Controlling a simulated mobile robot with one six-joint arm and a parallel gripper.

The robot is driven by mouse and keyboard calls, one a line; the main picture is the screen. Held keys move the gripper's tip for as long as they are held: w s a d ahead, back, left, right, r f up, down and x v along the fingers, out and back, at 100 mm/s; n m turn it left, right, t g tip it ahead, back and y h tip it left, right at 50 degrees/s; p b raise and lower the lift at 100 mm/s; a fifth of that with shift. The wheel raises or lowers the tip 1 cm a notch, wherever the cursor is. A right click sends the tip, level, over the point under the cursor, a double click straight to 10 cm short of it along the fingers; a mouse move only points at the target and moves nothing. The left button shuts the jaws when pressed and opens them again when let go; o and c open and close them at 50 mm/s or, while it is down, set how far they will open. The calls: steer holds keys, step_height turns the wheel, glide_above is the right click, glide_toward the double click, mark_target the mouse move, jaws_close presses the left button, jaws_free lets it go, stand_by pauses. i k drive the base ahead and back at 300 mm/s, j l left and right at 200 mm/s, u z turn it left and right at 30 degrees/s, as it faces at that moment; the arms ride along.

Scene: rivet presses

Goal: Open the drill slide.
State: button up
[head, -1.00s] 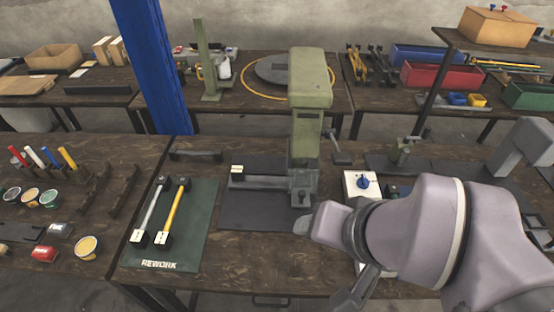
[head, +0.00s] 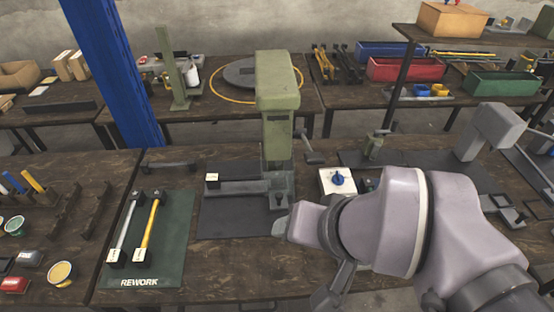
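A tall green machine (head: 277,110) stands on the middle table. At its foot a grey slide-like bar (head: 238,188) runs out to the left, with a small white-labelled block (head: 212,181) on its left end. A dark knob (head: 278,197) sits on the front of the machine's grey base. I cannot tell for certain which part is the drill slide. My arm comes in from the right. My gripper (head: 282,228) is at its left end, just in front of the base and below the knob in the picture. Its fingers are not clear, and I cannot tell whether it touches anything.
A green REWORK mat (head: 170,262) with two handled tools lies to the left. A white box with a blue knob (head: 338,181) stands right of the machine, partly behind my arm. A blue post (head: 112,75) rises at the back left. The dark mat (head: 232,222) is bare in front.

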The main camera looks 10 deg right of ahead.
mark_target(278, 195)
steer(key=j+z, duration=0.15)
steer(key=j, duration=0.55)
steer(key=k+j+z, duration=0.15)
steer(key=j, duration=0.5)
steer(key=i, duration=0.05)
